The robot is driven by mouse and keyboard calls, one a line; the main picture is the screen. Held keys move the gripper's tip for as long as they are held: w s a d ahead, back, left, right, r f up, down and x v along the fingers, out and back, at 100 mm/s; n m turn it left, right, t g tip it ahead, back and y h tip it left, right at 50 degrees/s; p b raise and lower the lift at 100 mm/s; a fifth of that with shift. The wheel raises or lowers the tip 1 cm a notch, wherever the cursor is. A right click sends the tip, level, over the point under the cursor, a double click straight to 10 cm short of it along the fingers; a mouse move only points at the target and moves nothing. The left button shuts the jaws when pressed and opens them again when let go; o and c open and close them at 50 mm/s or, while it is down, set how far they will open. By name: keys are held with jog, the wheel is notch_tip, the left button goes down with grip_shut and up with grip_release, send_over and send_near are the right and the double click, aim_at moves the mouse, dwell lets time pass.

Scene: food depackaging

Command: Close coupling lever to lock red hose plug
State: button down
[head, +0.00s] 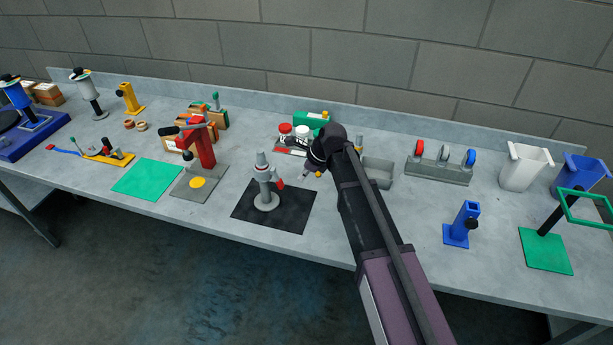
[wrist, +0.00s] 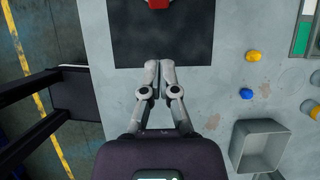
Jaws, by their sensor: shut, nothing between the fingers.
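A grey coupling stand (head: 265,190) stands upright on a black mat (head: 240,211) near the middle of the table. A red part (head: 281,184), likely the hose plug, sits at its right side. I cannot make out the lever's position at this size. In the wrist view, a red piece (wrist: 158,4) is cut off by the top edge, over the black mat (wrist: 140,40). My gripper (head: 306,174) is right of the stand and apart from it. In the wrist view, my gripper (wrist: 160,64) has its fingertips together and empty, over the mat's near edge.
A grey bin (head: 378,172) is right of my wrist; a grey bin also shows in the wrist view (wrist: 258,147). A yellow piece (wrist: 253,56) and a blue piece (wrist: 246,93) lie nearby. A red press-like stand (head: 204,148) is left of the coupling. Bare table lies between.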

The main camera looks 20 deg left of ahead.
aim_at(283, 187)
jog(key=a+f+b, duration=0.3)
jog(key=a+f, duration=0.1)
jog(key=a, duration=0.1)
jog(key=shift+s, duration=0.3)
jog(key=shift+a, duration=0.1)
jog(key=shift+b, duration=0.3)
